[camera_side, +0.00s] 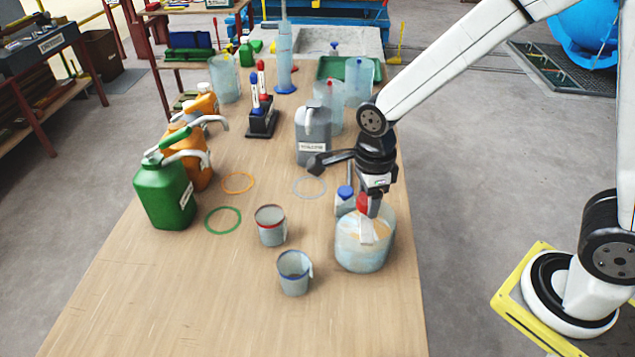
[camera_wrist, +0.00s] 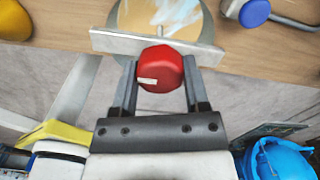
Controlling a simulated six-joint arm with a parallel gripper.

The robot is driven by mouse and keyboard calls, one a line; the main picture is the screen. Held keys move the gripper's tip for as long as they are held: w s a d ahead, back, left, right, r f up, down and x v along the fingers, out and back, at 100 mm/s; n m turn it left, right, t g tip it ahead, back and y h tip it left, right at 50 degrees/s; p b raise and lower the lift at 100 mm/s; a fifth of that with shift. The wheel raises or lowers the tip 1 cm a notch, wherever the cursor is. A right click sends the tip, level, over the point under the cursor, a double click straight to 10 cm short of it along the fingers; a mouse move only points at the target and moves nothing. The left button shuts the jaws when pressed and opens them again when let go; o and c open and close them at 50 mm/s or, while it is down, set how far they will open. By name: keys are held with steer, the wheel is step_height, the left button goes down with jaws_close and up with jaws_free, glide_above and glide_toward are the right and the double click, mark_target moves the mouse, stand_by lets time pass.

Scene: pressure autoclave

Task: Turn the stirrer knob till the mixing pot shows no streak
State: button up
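The mixing pot (camera_side: 364,255) is a clear, pale blue vessel at the table's right edge; a metal bar (camera_wrist: 150,43) spans its top. In the wrist view the pot's contents (camera_wrist: 163,14) are tan with whitish-blue streaks. The red stirrer knob (camera_wrist: 160,68), bearing a pale mark, sits above the bar; it also shows in the side view (camera_side: 362,203). My gripper (camera_wrist: 160,75) points down over the pot, with one finger on each side of the knob. Both fingertips appear to touch its sides. The pot's far side is partly hidden.
Two grey cups (camera_side: 270,226) (camera_side: 294,272) stand left of the pot. A green can (camera_side: 165,195) is at far left. The table's front is clear.

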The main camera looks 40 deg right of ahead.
jaws_close()
